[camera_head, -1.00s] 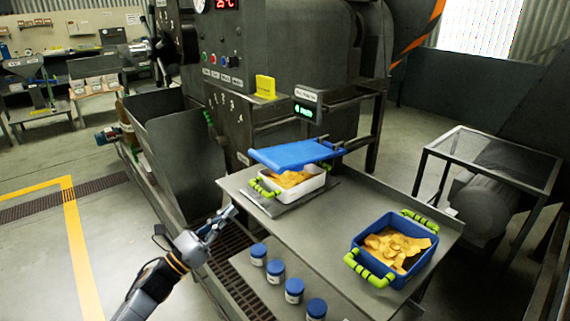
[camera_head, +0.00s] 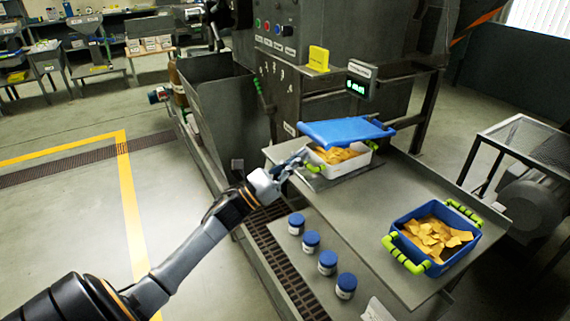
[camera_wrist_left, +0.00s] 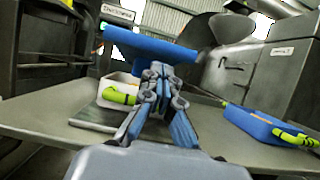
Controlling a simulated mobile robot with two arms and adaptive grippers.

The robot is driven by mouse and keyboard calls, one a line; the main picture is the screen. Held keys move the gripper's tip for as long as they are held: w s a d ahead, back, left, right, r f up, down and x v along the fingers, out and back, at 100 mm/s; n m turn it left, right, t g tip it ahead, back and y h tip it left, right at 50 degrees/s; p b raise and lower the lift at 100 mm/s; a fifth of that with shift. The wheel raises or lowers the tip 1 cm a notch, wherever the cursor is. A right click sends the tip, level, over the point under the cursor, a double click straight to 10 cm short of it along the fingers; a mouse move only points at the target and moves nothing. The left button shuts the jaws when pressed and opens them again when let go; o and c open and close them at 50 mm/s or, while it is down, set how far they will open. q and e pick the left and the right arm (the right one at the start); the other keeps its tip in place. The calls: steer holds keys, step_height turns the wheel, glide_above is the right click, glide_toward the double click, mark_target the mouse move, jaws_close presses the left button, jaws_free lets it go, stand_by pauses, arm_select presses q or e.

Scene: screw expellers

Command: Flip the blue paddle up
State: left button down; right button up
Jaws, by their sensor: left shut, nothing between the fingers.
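The blue paddle (camera_head: 345,132) lies nearly level, with a slight tilt, above a white bin (camera_head: 340,167) of yellow flakes under the machine's outlet. It also shows in the left wrist view (camera_wrist_left: 148,46). My left gripper (camera_head: 302,157) is shut and empty. It is just left of the bin, close to the paddle's left end and a little lower. In the left wrist view its closed fingertips (camera_wrist_left: 158,70) overlap the paddle's lower edge. I cannot tell whether they touch. My right gripper is not in view.
A blue bin (camera_head: 468,257) with green handles and yellow flakes stands on the grey table (camera_head: 375,208) to the right. Several blue-lidded jars (camera_head: 328,262) line a lower shelf. A yellow sign (camera_head: 318,59) and a green-lit display (camera_head: 356,86) sit above the paddle.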

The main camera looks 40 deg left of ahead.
arm_select(q)
steer(key=shift+x, duration=1.2)
steer(key=shift+p, duration=0.3)
